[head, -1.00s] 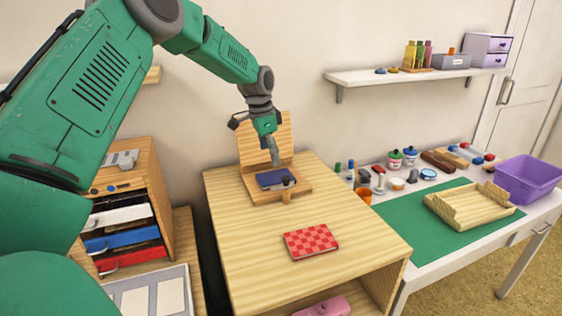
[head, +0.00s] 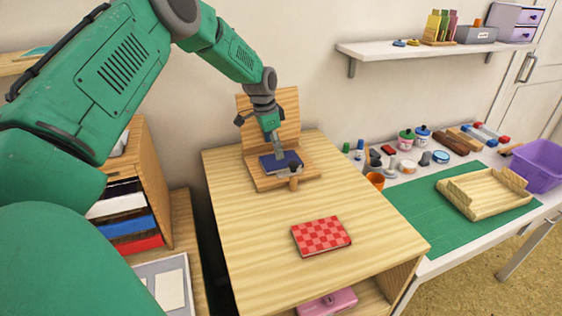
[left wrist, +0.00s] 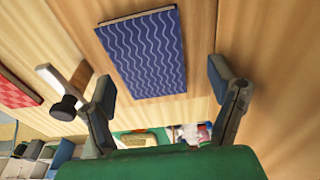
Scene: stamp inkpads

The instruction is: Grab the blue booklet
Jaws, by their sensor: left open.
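The blue booklet (head: 281,161) lies on a wooden stand (head: 262,182) with an upright back board, at the far end of the wooden table. In the left wrist view the booklet (left wrist: 147,52) shows pale wavy lines on its cover. My left gripper (head: 278,152) points down over the booklet in the head view. In the left wrist view my left gripper (left wrist: 163,88) is open, its fingers spread wide near the booklet's lower edge, with nothing between them. I cannot tell whether a finger touches it. My right gripper is not in view.
A black knob (head: 295,167) on a wooden post stands at the stand's front edge, beside the booklet. A red checkered booklet (head: 321,236) lies nearer on the table. A green mat (head: 415,222) with a wooden tray is at right. The table's middle is clear.

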